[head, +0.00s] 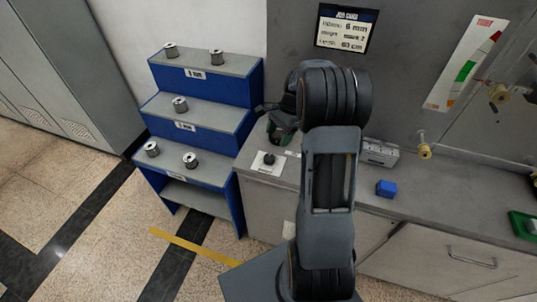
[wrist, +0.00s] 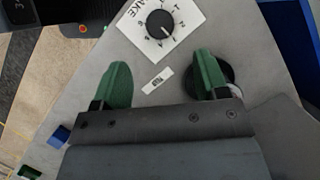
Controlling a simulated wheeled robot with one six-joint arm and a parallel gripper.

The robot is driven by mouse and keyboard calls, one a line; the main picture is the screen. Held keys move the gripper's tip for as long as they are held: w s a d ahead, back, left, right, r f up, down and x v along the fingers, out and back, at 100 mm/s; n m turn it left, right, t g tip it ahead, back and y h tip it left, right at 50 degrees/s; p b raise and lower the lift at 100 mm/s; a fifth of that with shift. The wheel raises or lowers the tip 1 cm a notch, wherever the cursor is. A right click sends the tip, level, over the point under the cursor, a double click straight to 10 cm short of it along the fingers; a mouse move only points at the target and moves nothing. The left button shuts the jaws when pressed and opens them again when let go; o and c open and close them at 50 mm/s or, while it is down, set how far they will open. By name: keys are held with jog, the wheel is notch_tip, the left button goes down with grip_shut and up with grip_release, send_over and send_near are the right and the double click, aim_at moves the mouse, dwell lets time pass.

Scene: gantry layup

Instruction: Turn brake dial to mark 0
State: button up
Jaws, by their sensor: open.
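The brake dial (wrist: 159,23) is a round black knob with a light pointer line. It sits on a white plate (wrist: 131,30) with printed numbers and part of a brake label, near the top of the wrist view. The pointer faces the numbered side, but I cannot tell its exact mark. In the head view the dial (head: 269,158) is small, on the grey bench left of my arm. My gripper (wrist: 163,78) has two green fingers spread wide with nothing between them. The dial lies beyond the fingertips, apart from them. The gripper also shows in the head view (head: 281,128), partly hidden by my arm.
A dark round object (wrist: 228,76) is partly hidden behind the right finger. A blue block (head: 386,188) and a metal box (head: 380,152) sit on the bench. A blue stepped rack (head: 210,121) with several metal spools stands left. A job card (head: 346,28) hangs above.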

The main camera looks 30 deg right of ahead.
aim_at(269, 157)
jog(key=x, duration=0.9)
jog(key=shift+f+p, duration=0.2)
jog(key=shift+p, duration=0.1)
jog(key=c, duration=0.9)
jog(key=shift+n, duration=0.3)
